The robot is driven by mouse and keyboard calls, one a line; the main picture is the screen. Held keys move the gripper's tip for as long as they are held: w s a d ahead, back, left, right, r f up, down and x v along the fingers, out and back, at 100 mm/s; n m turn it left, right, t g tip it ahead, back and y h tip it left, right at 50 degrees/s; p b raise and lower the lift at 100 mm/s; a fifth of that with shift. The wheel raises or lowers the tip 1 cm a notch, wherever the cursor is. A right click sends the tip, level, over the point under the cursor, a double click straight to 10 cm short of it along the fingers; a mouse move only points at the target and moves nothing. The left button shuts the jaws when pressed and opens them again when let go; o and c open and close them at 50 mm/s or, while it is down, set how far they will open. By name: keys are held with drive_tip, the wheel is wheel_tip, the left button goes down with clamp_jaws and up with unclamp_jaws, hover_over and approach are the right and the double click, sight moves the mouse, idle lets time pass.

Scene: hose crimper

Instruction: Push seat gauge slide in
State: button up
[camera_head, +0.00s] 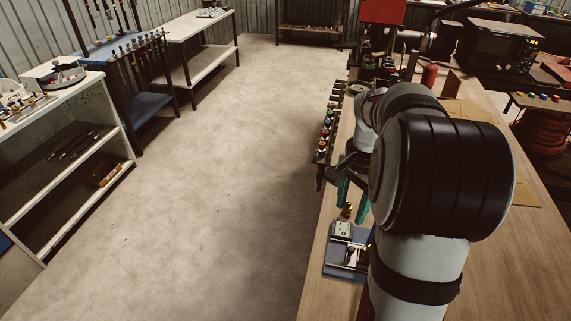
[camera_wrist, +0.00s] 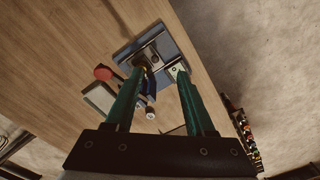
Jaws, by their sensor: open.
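The seat gauge (camera_head: 342,229) shows in the head view as a small pale box with a dial, at the far end of a blue base plate (camera_head: 330,268) on the wooden bench. In the wrist view the blue plate (camera_wrist: 180,45) lies beyond my fingertips, with metal rails and blocks on it. I cannot tell surely which metal part is the slide. My gripper (camera_head: 353,204) points down beside the fixture, its green fingers apart. In the wrist view my gripper (camera_wrist: 158,68) is open; a brass fitting shows by the left fingertip and a silver block by the right one. Contact cannot be told.
A red round knob (camera_wrist: 102,73) and a small white-tipped part (camera_wrist: 150,115) sit near the fingers. A rack of colored fittings (camera_head: 325,130) runs along the bench's left edge. My arm hides part of the bench (camera_head: 480,280). The floor at left is clear.

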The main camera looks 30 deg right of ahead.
sight(352, 249)
drive_tip(key=shift+m, duration=0.6)
drive_tip(key=d+f, duration=0.1)
drive_tip(key=f, duration=0.4)
drive_tip(key=d+f, duration=0.1)
drive_tip(key=f, duration=0.5)
drive_tip(key=d+f, duration=0.1)
drive_tip(key=f, duration=0.5)
drive_tip(key=shift+s+d, duration=0.2)
drive_tip(key=shift+d, duration=0.15)
clamp_jaws()
